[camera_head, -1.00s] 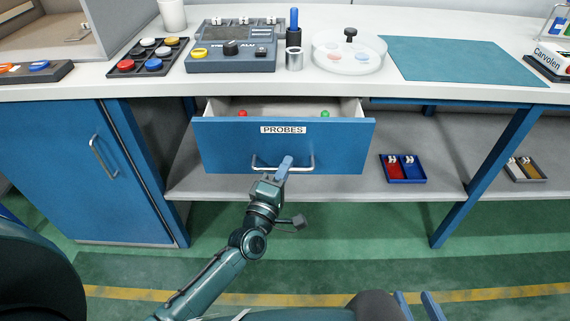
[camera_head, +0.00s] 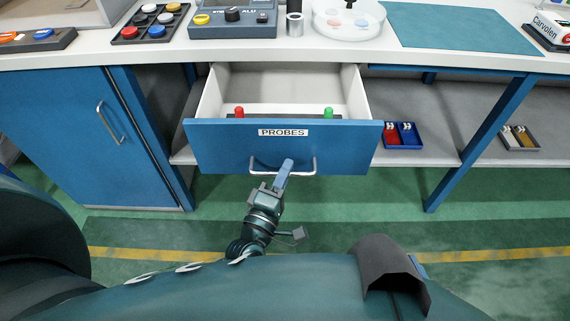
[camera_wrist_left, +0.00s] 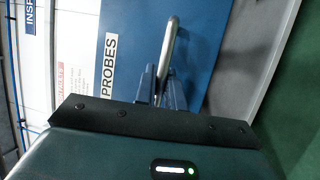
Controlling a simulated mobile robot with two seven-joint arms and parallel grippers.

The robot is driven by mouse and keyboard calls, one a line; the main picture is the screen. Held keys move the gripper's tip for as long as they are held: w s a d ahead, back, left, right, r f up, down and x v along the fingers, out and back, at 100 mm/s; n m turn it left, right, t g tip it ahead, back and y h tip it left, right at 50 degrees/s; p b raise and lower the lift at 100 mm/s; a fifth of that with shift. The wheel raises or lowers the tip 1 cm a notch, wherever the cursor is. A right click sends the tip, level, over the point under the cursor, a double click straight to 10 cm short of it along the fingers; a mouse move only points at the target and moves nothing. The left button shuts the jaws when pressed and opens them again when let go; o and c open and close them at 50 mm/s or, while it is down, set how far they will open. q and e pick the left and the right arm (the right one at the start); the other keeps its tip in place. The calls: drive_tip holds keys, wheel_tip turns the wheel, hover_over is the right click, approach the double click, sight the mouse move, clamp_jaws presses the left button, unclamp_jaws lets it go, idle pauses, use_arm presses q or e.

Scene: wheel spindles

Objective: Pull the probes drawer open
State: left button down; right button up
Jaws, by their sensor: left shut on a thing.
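The probes drawer (camera_head: 225,149) has a blue front with a white "PROBES" label and stands well out from under the white bench top. A red-tipped probe (camera_head: 239,112) and a green-tipped probe (camera_head: 329,113) show just behind its front. My left gripper (camera_head: 284,172) is shut on the drawer's silver bar handle (camera_head: 305,167), near its middle. In the left wrist view the fingers (camera_wrist_left: 160,85) straddle the handle (camera_wrist_left: 172,40) in front of the blue panel. My right gripper is not in view.
A blue cabinet door (camera_head: 70,140) is left of the drawer. A lower shelf (camera_head: 430,145) carries a red and blue tray (camera_head: 403,136) on the right. A blue table leg (camera_head: 480,150) stands farther right. Green floor is clear in front.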

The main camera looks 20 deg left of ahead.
use_arm(q)
drive_tip(key=shift+s, duration=0.1)
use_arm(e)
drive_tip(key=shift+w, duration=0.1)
use_arm(q)
drive_tip(key=c, duration=1.6)
unclamp_jaws()
drive_tip(key=shift+o, duration=0.5)
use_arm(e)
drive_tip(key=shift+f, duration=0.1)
